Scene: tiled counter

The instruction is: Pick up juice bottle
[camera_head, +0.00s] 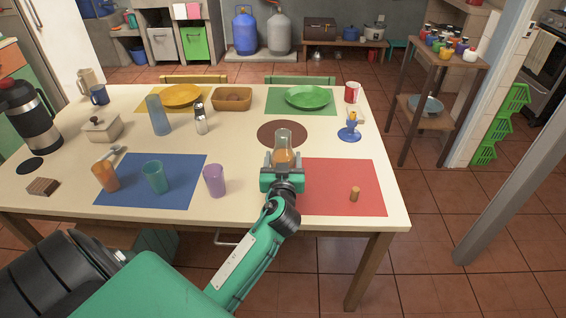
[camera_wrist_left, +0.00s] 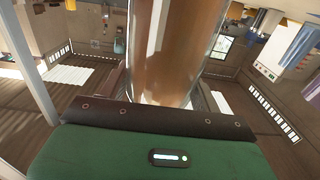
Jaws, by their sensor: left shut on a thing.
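The juice bottle (camera_head: 284,140) is clear glass with orange-brown juice in its lower part. It stands near upright in my left gripper (camera_head: 283,168), which is shut on it above the near middle of the table. The bottle fills the middle of the left wrist view (camera_wrist_left: 175,50), between the fingers; its top is out of that picture. The gripper hides the bottle's base in the head view, so I cannot tell whether it touches the table. My right gripper is not in view.
A red mat (camera_head: 345,185) with a small cork-like piece (camera_head: 354,194) lies right of the gripper. A purple cup (camera_head: 214,180) stands to its left, near a blue mat (camera_head: 190,195) with cups. A brown round mat (camera_head: 270,132) is just behind.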

